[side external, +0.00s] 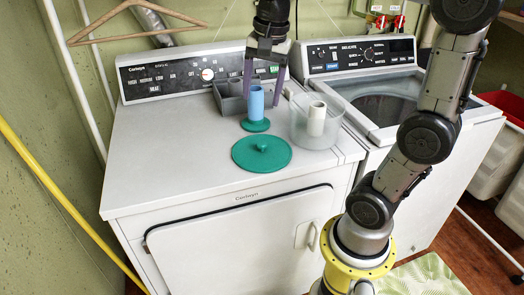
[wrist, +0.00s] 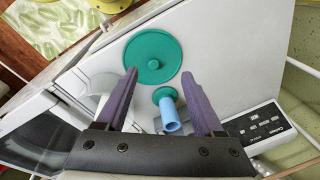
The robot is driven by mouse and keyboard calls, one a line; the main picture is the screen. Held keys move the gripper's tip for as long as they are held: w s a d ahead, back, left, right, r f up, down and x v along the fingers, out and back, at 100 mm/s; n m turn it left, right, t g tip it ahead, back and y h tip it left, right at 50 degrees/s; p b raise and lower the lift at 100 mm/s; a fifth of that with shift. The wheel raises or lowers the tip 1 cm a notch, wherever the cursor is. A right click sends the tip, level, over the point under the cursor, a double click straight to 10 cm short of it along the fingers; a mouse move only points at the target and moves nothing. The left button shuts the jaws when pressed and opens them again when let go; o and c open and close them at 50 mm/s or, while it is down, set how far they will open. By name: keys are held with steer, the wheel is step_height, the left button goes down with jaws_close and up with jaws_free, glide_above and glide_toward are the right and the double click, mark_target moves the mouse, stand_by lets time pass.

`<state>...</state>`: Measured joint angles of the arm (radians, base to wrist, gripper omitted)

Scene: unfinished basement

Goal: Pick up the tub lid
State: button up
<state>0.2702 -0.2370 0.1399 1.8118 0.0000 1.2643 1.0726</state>
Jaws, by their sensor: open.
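The tub lid (side external: 261,152) is a round green disc with a small central knob. It lies flat on top of the white dryer, near its front right. It also shows in the wrist view (wrist: 152,57), beyond the fingertips. My gripper (side external: 264,90) is open and points down above the back of the dryer top, behind the lid and apart from it. In the wrist view my gripper's purple fingers (wrist: 160,72) are spread with nothing held between them. A blue cylinder on a green round base (side external: 255,125) stands between the gripper and the lid.
A clear round tub (side external: 300,132) holding a white cylinder (side external: 317,119) stands right of the blue one. A grey divided tray (side external: 232,103) sits behind. The dryer's control panel (side external: 150,78) rises at the back. The dryer top's left side (side external: 160,150) is free.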

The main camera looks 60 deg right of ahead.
steer(key=m+g, duration=0.1)
steer(key=m, duration=0.1)
glide_above(262, 143)
steer(key=a, duration=0.2)
step_height(262, 143, down, 2)
step_height(262, 143, down, 3)
steer(key=d, duration=0.2)
steer(key=shift+m+g, duration=0.3)
steer(key=shift+g, duration=0.1)
step_height(262, 143, down, 14)
steer(key=shift+r, duration=0.25)
jaws_close()
